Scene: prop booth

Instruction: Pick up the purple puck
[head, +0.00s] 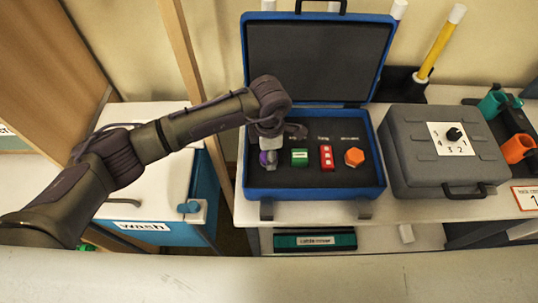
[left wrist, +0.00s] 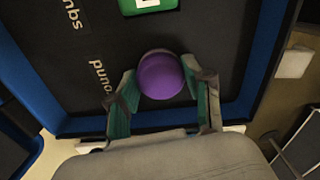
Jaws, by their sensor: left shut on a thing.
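The purple puck (left wrist: 161,76) is between the two green-lined fingers of my left gripper (left wrist: 160,82) in the left wrist view. In the head view the puck (head: 263,158) shows as a small purple patch under my left gripper (head: 268,152), at the left end of the open blue case (head: 318,191). My left gripper is shut on the puck, with a finger on each side. I cannot tell whether the puck is clear of the case floor. My right gripper is in neither view.
In the case, right of the puck, lie a green block (head: 299,157), a red block (head: 326,158) and an orange hexagonal piece (head: 354,157). The case lid (head: 318,60) stands open behind. A grey box with a dial (head: 415,170) stands close on the right.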

